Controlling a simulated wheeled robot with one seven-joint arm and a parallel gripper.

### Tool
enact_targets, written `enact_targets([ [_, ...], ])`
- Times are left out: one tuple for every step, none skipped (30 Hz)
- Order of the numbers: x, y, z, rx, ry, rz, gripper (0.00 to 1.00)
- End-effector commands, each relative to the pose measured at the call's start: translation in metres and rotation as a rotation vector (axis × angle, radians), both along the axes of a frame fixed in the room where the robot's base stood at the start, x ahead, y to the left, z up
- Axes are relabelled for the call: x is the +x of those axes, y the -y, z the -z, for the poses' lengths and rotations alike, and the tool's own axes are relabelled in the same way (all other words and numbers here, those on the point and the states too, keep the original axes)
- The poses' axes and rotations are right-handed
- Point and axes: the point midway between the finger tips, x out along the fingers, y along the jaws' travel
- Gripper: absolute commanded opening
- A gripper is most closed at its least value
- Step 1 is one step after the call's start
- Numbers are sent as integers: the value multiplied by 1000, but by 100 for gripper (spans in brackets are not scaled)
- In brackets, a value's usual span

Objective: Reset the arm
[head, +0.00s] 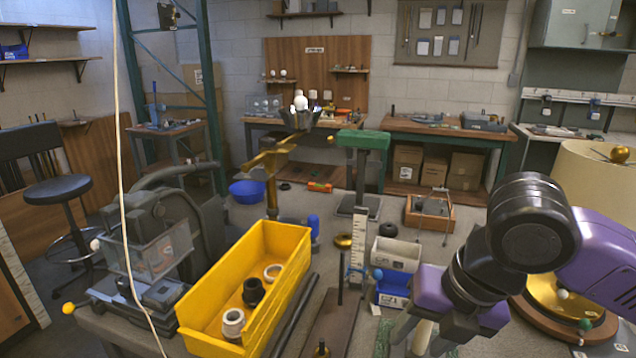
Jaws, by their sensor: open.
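My gripper (424,334) is at the lower right, pointing down, with its fingers apart. A pale upright post (421,338) shows between or behind the fingers; I cannot tell whether they touch it. My black and purple arm reaches in from the right edge. A cream lampshade (594,178) and a round gold base (549,295) are at the right, partly behind my arm.
A thin dark rod (340,285) stands on a brown board (328,326) between bin and gripper. White and blue bins (394,255) stand just behind the gripper. A brass lamp stand (271,190) and green-topped stand (362,140) rise farther back. A pale cord (119,130) hangs at the left.

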Motion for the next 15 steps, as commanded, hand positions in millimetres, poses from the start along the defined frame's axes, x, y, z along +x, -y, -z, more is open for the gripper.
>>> enact_targets([
  [8,-9,-5,56,32,44,47],
  [13,-15,-10,94,52,74,47],
  [19,-24,-16,152,78,114,47],
  [24,-32,-21,200,98,144,47],
  [29,-41,-28,254,116,174,47],
  [35,-53,-37,334,138,215,47],
  [40,-62,-44,397,153,247,47],
  [44,-70,-52,461,166,276,47],
  [48,-82,-64,549,179,314,47],
  [51,-90,-72,618,186,341,47],
  [54,-98,-82,689,192,369,47],
  [57,-107,-94,786,195,407,47],
  [59,-113,-105,862,196,434,47],
  [60,-119,-115,939,193,460,47],
  [62,-125,-129,1043,186,496,47],
])
